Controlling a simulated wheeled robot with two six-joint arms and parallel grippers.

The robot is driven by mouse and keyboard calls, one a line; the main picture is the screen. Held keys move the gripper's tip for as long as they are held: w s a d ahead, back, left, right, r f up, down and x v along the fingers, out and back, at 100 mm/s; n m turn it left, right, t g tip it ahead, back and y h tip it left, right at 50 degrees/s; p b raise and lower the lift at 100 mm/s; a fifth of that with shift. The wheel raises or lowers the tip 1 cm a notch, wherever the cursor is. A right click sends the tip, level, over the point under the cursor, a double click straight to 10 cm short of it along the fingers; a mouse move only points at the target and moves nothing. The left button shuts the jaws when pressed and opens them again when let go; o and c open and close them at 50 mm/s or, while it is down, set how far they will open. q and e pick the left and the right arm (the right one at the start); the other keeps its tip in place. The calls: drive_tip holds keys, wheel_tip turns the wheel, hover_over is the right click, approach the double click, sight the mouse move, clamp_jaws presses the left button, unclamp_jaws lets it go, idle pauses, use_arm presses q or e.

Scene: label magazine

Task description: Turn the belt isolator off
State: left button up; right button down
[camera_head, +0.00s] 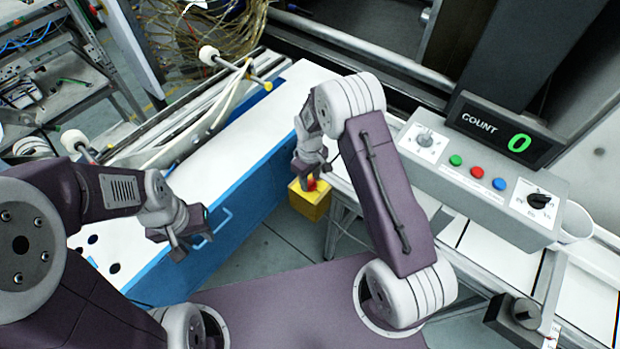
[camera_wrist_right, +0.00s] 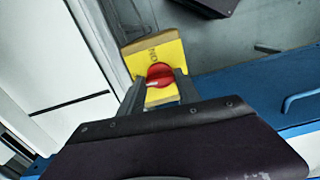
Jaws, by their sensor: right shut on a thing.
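The belt isolator is a yellow box (camera_head: 309,203) with a red knob (camera_head: 311,184), low beside the conveyor frame near the middle of the head view. In the right wrist view the yellow box (camera_wrist_right: 141,59) and red knob (camera_wrist_right: 159,76) sit directly ahead of my fingers. My right gripper (camera_head: 313,178) is shut on the red knob, its two fingers on either side of it in the right wrist view (camera_wrist_right: 160,93). Lettering on the yellow face is only partly readable. My left gripper (camera_head: 187,246) is open and empty, away from the isolator, by the blue-sided bench.
A grey control panel (camera_head: 470,185) with green, red and blue buttons and a black rotary knob (camera_head: 539,200) stands at right. The counter display (camera_head: 505,133) shows 0. A white-topped blue bench (camera_head: 262,120) runs left of the isolator. Grey floor lies between.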

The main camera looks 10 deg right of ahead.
sight(310, 181)
drive_tip(key=shift+w+n, duration=0.1)
drive_tip(key=shift+n, duration=0.4)
drive_tip(key=c, duration=0.8)
unclamp_jaws()
drive_tip(key=shift+c, duration=0.2)
wheel_tip(310, 181, up, 9)
